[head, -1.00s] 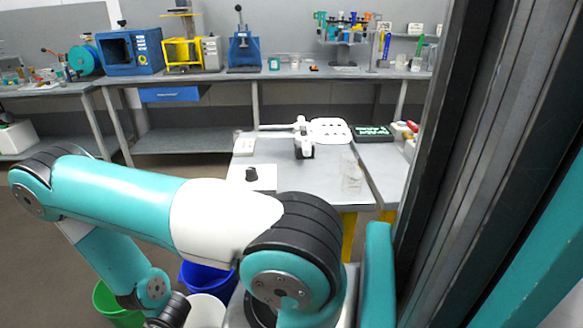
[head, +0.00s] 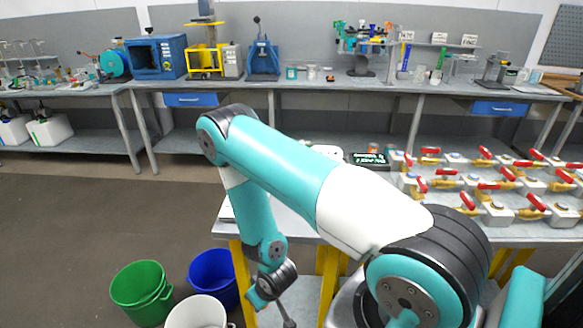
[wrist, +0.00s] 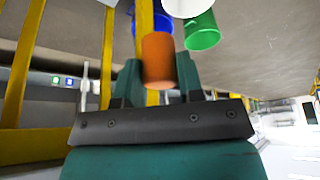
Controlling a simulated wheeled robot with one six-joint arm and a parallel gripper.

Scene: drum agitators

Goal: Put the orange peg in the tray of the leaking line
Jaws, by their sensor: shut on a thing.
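The orange peg (wrist: 158,58) shows in the wrist view, held between the two teal fingers of my gripper (wrist: 158,82). My gripper is shut on it. In the head view my arm reaches to the left and bends down beside the bench edge, and the peg is not visible there. Several valve lines with red handles (head: 487,185) and brass bodies stand on the bench to the right. I cannot tell a tray there or which line leaks.
A green bucket (head: 140,292), a blue bucket (head: 213,279) and a white bucket (head: 197,313) stand on the floor at lower left. A black display (head: 371,159) sits behind my arm. Open floor lies at left. A long back bench (head: 300,84) carries machines.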

